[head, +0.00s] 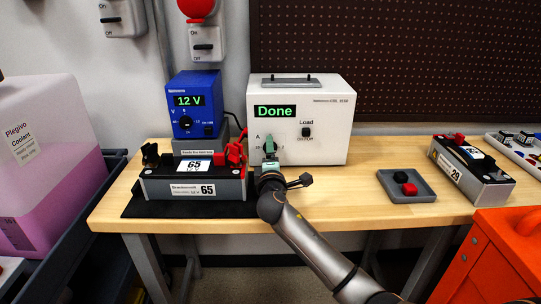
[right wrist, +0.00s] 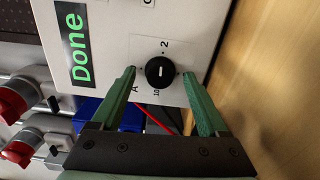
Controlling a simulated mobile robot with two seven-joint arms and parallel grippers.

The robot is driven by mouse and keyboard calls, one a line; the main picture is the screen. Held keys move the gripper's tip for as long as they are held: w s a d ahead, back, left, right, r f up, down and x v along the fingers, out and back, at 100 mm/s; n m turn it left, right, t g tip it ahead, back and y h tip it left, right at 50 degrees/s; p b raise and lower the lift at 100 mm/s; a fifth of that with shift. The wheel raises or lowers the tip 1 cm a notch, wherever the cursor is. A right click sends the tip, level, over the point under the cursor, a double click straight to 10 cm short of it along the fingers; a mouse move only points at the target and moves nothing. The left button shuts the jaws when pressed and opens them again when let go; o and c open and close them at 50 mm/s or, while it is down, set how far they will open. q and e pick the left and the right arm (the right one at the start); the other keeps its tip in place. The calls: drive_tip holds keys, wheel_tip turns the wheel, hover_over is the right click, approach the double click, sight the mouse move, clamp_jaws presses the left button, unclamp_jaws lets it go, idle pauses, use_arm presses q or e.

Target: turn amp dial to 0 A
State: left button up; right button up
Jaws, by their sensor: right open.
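The white load tester (head: 325,125) stands on the bench with a green "Done" on its display. Its amp dial, a round black knob with a white mark (right wrist: 159,72), shows in the right wrist view, with a "2" and a "10" printed near it. I cannot tell which number the mark points to. My right gripper (head: 269,146) is in front of the dial and mostly hides it in the head view. In the right wrist view its green fingers (right wrist: 159,76) are open, one on each side of the knob; contact is not clear. My left gripper is out of view.
A blue 12 V supply (head: 193,104) stands left of the tester. A battery (head: 193,182) with red and black clamps sits on a black mat close to my right gripper. A grey tray (head: 408,192) and another battery (head: 470,171) stand to the right. The bench between is clear.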

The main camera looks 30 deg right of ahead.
drive_tip(key=shift+c, duration=0.2)
clamp_jaws()
idle(0.4)
